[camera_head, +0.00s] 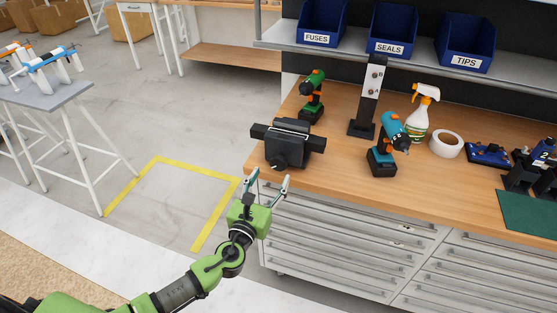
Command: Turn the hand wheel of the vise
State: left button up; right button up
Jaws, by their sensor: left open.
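The vise (288,143) is a dark grey block with wide jaws, standing at the left front corner of the wooden workbench. A small dark round part, perhaps the hand wheel (279,165), shows low on its front face. My left gripper (269,178) is open and empty, its two fingers pointing up toward the vise. In the picture it sits just below the vise, in front of the bench edge. The fingers look apart from the vise, though the exact distance is hard to tell. My right gripper is not in view.
On the workbench (340,172) stand a green drill (312,97), a black post (367,100), a teal drill (388,145), a spray bottle (420,115) and a tape roll (446,144). Blue bins (393,30) sit on the shelf above. Floor left of the bench is clear.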

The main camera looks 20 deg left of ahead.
aim_at(278, 164)
pick_arm(q)
jog(key=w, duration=0.7)
jog(key=shift+w+d, duration=0.15)
jog(key=shift+w, duration=0.25)
jog(key=c, duration=1.1)
